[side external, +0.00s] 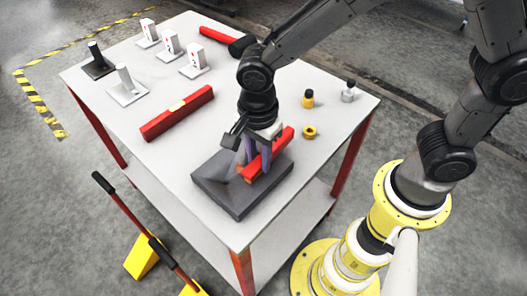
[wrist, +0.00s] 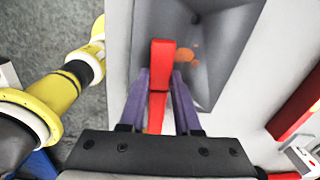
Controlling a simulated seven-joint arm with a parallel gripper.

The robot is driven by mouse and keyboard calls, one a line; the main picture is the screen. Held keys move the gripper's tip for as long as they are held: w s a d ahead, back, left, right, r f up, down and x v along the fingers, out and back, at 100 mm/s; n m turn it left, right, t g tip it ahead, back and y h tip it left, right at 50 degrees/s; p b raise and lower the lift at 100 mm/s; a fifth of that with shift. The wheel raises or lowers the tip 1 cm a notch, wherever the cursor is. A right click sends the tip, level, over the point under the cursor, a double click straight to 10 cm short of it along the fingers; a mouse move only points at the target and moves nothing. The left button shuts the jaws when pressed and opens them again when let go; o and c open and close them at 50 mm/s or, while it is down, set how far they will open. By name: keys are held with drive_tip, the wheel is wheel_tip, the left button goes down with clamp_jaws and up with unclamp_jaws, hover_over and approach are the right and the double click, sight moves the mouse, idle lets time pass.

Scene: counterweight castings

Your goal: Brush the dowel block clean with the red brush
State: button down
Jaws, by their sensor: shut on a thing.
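The dowel block appears to be the dark grey block (side external: 228,197) near the front corner of the table; its sloping hollow top also shows in the wrist view (wrist: 228,38). Orange spots (wrist: 186,57) mark its surface in the wrist view. My gripper (side external: 251,160) is shut on the red brush (side external: 275,146), with a purple finger on each side of it. In the wrist view, the brush (wrist: 159,58) sits between the fingertips, over the block's left part. The bristles are hidden, so I cannot tell whether they touch the block.
A red level (side external: 178,113) lies left of the block. A yellow ring (side external: 309,132) and two small bottles (side external: 308,98) (side external: 348,92) stand to the right. Several stands (side external: 171,50) and a red-handled tool (side external: 217,35) are at the back. The left front tabletop is clear.

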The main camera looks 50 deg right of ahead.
drive_tip(key=shift+d, duration=1.1)
drive_tip(key=shift+a, duration=1.15)
drive_tip(key=shift+d+f, duration=0.1)
drive_tip(key=shift+d, duration=1)
drive_tip(key=shift+a, duration=1.15)
drive_tip(key=shift+d+r, duration=0.2)
drive_tip(key=shift+d, duration=1)
drive_tip(key=shift+a+f, duration=0.1)
drive_tip(key=shift+a, duration=1.1)
drive_tip(key=shift+d+f, duration=0.1)
drive_tip(key=shift+d, duration=0.85)
drive_tip(key=shift+s+d+f, duration=0.1)
drive_tip(key=shift+d, duration=0.2)
